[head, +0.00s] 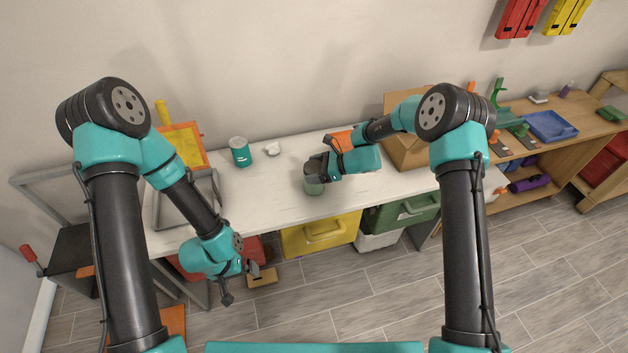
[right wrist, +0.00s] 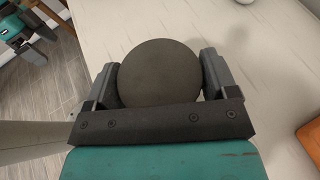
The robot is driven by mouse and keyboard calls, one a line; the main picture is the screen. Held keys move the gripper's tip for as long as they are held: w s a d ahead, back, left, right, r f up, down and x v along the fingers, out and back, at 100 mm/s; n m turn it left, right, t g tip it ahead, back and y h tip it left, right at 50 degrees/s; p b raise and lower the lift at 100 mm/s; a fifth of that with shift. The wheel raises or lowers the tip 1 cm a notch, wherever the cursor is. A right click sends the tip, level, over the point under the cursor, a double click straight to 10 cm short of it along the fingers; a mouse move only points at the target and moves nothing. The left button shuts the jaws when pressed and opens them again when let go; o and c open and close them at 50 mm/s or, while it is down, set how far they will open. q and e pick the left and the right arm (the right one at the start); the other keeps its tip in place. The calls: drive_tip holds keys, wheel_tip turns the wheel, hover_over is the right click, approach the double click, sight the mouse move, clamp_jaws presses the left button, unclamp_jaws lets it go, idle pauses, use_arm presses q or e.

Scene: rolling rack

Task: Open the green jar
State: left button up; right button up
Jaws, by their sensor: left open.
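The green jar (head: 314,188) stands on the white tabletop, mostly hidden under my right gripper (head: 313,175) in the head view. In the right wrist view its dark round lid (right wrist: 160,72) sits between the fingers of my right gripper (right wrist: 160,85), one on each side and seemingly touching. The jar's body is hidden there. My left gripper (head: 240,283) is open and empty, in front of the table's front edge and below the top, well left of the jar.
A teal can (head: 240,152) and a small white item (head: 272,149) stand behind and left of the jar. A cardboard box (head: 405,150) is to the right. Yellow (head: 320,233) and green (head: 402,212) bins hang under the table.

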drive_tip(key=c, duration=0.9)
drive_tip(key=shift+r, duration=0.1)
wheel_tip(320, 180, up, 10)
drive_tip(key=shift+f, duration=0.1)
idle(0.7)
drive_tip(key=s+d+m+t+h, duration=0.1)
drive_tip(key=s+d+m+t, duration=0.1)
drive_tip(key=d, duration=0.5)
drive_tip(key=s+d+f+m+t, duration=0.1)
drive_tip(key=s+d+m+t, duration=0.1)
drive_tip(key=s+d, duration=0.2)
drive_tip(key=s+d+m+t+h, duration=0.1)
drive_tip(key=s+d+t, duration=0.1)
drive_tip(key=d, duration=0.8)
drive_tip(key=shift+s+f+m+h, duration=0.15)
drive_tip(key=shift+s+m+h, duration=0.2)
drive_tip(key=shift+s, duration=0.2)
drive_tip(key=w+a+f+n+g, duration=0.1)
drive_tip(key=a+n+g, duration=0.3)
drive_tip(key=a, duration=0.2)
drive_tip(key=w+a+f+n+g+y, duration=0.1)
drive_tip(key=w+a+f+n+g, duration=0.1)
drive_tip(key=a+n+g, duration=0.2)
drive_tip(key=w+a+f+n+g, duration=0.2)
drive_tip(key=a+n+g, duration=0.2)
drive_tip(key=a, duration=0.5)
drive_tip(key=shift+w+a+f+n+g, duration=0.15)
drive_tip(key=shift+n+g, duration=0.1)
drive_tip(key=shift+g, duration=0.55)
